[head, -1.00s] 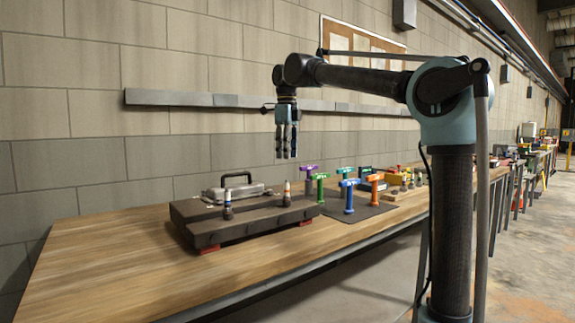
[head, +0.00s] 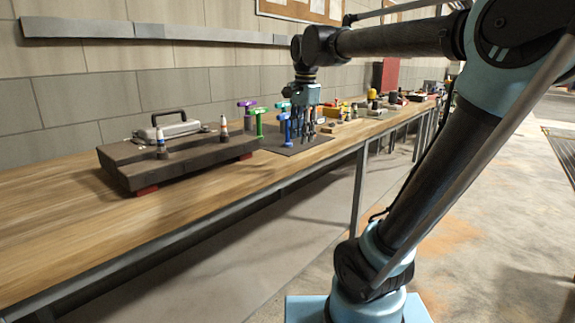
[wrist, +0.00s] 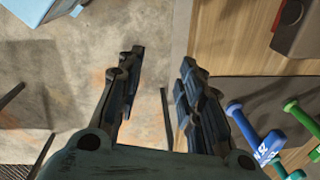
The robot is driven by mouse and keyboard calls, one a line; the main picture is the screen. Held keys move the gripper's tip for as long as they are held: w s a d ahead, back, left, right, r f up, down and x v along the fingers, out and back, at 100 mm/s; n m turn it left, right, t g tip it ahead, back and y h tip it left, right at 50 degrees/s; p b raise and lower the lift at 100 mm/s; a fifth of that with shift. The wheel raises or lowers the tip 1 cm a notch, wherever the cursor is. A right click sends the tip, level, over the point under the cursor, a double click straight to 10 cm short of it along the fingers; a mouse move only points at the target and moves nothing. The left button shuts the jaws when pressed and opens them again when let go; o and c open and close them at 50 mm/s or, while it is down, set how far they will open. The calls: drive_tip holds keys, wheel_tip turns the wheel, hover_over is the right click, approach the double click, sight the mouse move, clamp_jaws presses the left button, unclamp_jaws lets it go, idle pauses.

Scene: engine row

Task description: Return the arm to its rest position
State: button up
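My gripper (head: 303,138) hangs from my raised arm with its fingers pointing down, in front of the workbench (head: 215,195) and near the coloured T-handled tools as seen in the head view. In the wrist view my gripper (wrist: 161,78) has its two fingers spread apart, with nothing between them. Bare floor and the bench's edge show below and beyond the fingers. My arm's forearm reaches out level to the left in the head view, and my upper arm leans up to the right from my base.
A blue T-handled tool (head: 285,127) and a green one (head: 258,124) stand on a dark mat (head: 275,143). A dark block (head: 185,163) with two small upright parts sits left of them. The floor (head: 490,230) at right is open.

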drive_tip(key=s+d+f+n, duration=0.3)
drive_tip(key=s+d+f, duration=0.1)
drive_tip(key=f, duration=0.5)
drive_tip(key=s+d+f+n, duration=0.4)
drive_tip(key=s+f, duration=0.3)
drive_tip(key=f, duration=0.2)
drive_tip(key=s+d+f+n+t, duration=0.1)
drive_tip(key=s+d+f+n, duration=0.2)
drive_tip(key=s+d+f, duration=0.3)
wheel_tip(320, 180, down, 3)
drive_tip(key=shift+d+r+n, duration=0.1)
drive_tip(key=shift+d+n, duration=0.15)
drive_tip(key=shift+n, duration=0.05)
drive_tip(key=shift+w+f, duration=0.25)
drive_tip(key=shift+w, duration=0.2)
